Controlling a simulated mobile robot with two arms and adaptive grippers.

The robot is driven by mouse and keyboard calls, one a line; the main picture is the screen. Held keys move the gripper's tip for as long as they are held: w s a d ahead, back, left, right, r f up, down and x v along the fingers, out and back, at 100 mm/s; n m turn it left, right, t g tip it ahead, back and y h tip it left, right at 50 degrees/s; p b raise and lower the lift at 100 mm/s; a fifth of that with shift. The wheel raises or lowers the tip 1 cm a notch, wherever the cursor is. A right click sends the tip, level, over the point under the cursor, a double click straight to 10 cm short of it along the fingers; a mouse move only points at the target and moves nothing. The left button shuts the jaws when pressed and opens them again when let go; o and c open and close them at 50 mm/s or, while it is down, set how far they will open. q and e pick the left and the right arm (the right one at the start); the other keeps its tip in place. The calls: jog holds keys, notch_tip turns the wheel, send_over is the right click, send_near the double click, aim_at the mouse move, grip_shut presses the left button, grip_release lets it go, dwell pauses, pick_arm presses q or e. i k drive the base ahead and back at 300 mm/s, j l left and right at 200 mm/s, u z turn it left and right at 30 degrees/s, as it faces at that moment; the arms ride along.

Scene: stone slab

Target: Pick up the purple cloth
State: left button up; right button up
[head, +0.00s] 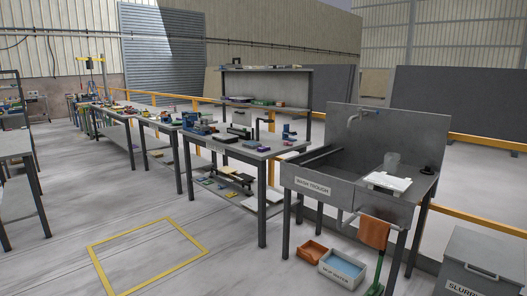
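A small purple item (262,149) lies near the right front corner of the middle workbench (228,150). It is too small to tell if it is a cloth. An orange cloth (374,232) hangs from the front of the wash trough at the right. Neither of my grippers is in view.
The grey wash trough (313,188) stands at the right, with an orange bin (311,251) and a white tub (342,268) on the floor below. A grey lidded bin (482,262) is at the lower right. Open floor with a yellow-marked square (150,229) lies in front.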

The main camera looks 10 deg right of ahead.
aim_at(265, 148)
jog(key=i, duration=2.15)
